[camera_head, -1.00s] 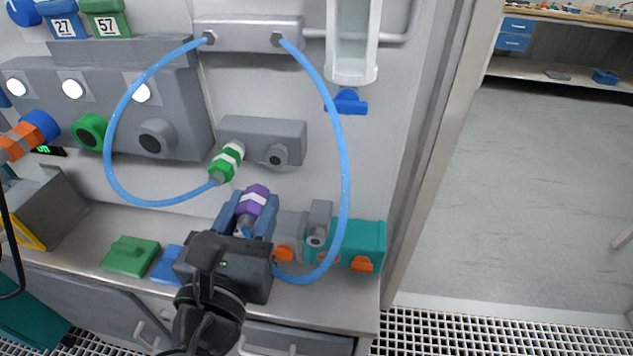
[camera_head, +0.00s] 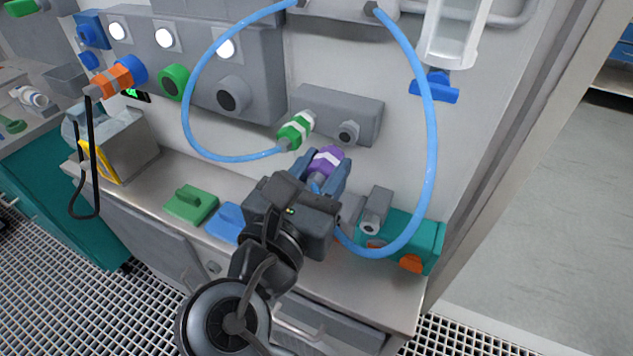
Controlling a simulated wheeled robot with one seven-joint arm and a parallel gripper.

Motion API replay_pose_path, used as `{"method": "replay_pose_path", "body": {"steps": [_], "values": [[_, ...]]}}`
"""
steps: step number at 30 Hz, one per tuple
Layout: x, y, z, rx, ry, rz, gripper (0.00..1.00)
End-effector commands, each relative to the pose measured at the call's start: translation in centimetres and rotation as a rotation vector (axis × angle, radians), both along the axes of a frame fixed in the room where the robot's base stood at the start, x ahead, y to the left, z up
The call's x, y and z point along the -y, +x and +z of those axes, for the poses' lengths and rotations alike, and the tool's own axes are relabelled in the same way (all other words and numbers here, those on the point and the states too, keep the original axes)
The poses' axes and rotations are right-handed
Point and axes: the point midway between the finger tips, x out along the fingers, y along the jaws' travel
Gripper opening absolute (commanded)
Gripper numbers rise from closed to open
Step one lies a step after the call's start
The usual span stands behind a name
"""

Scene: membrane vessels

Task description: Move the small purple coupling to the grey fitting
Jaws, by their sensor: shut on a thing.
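The small purple coupling (camera_head: 326,161) with a white band is held between the blue fingers of my gripper (camera_head: 324,170), which is shut on it. A blue hose (camera_head: 430,150) loops down from the upper grey bar towards the coupling; its lower end is partly hidden by my gripper. A grey wall block (camera_head: 365,107) carries a grey round fitting (camera_head: 348,133) up and right of the coupling, with a visible gap between them. Another grey fitting (camera_head: 375,212) stands by the teal block, lower right of my gripper. I cannot tell from the picture which fitting is meant.
A green coupling (camera_head: 296,130) on the second blue hose (camera_head: 195,125) sits at the wall block's left end. A teal block (camera_head: 425,240) stands on the bench at right. Green (camera_head: 190,205) and blue (camera_head: 226,222) pieces lie left of my gripper. A clear cylinder (camera_head: 455,35) hangs upper right.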

Motion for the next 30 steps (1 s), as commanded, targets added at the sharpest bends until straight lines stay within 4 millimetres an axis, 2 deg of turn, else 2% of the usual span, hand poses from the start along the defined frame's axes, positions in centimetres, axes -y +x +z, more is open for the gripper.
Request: {"method": "replay_pose_path", "body": {"steps": [6,12,30], "values": [[0.6,1.8,-0.2,0.001,0.001,-0.001,0.0],[1.0,2.7,-0.1,0.0,-0.001,-0.001,0.0],[1.1,3.0,0.0,0.0,0.0,0.0,0.0]]}}
